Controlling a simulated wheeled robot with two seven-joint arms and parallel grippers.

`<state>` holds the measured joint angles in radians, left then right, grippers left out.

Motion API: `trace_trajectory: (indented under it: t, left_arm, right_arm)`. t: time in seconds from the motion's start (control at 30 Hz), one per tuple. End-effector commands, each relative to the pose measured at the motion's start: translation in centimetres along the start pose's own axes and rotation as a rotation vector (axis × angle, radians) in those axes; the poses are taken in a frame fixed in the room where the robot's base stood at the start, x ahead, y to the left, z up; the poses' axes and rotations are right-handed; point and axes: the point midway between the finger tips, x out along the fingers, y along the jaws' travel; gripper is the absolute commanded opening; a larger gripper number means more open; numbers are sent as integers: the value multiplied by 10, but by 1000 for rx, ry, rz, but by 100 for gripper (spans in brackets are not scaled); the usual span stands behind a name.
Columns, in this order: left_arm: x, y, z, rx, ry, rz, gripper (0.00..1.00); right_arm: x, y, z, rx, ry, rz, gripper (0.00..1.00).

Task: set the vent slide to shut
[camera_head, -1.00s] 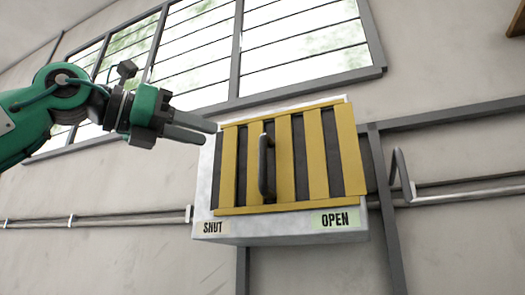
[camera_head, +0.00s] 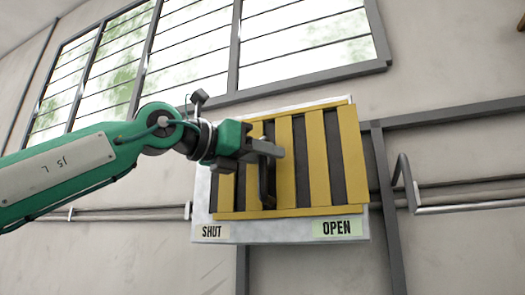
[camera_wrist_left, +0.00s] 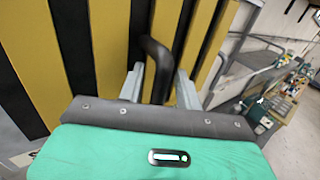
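The vent slide (camera_head: 319,160) is a yellow slatted panel on a pale wall box. Dark strips show between its slats, and its bottom edge reaches near the right side of the box, above the OPEN label (camera_head: 336,228). The SHUT label (camera_head: 211,231) is at the lower left. A dark upright handle (camera_head: 266,182) stands on the slide. My left gripper (camera_head: 268,148) is at the handle's upper part. In the left wrist view its two fingers stand either side of the handle (camera_wrist_left: 156,68), with small gaps showing, so it looks open around it. My right gripper is out of view.
A barred window (camera_head: 300,40) is above the box. A grey post and rails (camera_head: 388,220) and a bent pipe (camera_head: 404,180) are to the right. A thin conduit runs along the wall at left. The left wrist view shows a cluttered bench (camera_wrist_left: 285,105) at right.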

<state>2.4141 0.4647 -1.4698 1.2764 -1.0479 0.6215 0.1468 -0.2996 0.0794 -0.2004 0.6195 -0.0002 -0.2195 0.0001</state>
Motion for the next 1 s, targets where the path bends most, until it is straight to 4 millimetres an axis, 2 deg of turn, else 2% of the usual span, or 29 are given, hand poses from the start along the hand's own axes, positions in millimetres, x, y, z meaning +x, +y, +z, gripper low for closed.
trace_trajectory:
  t: [0.17,0.33,0.57,0.8,1.0]
  left_arm:
    - [0,0,0,0,0,0,33]
    - [0,0,0,0,0,0,0]
    - [-2,2,0,-1,-1,1,0]
    - [-19,29,0,-3,-2,2,0]
    - [-22,32,1,-1,-2,3,0]
  right_arm:
    - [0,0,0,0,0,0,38]
    - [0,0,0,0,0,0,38]
    - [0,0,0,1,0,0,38]
    - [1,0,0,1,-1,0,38]
    - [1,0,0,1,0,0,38]
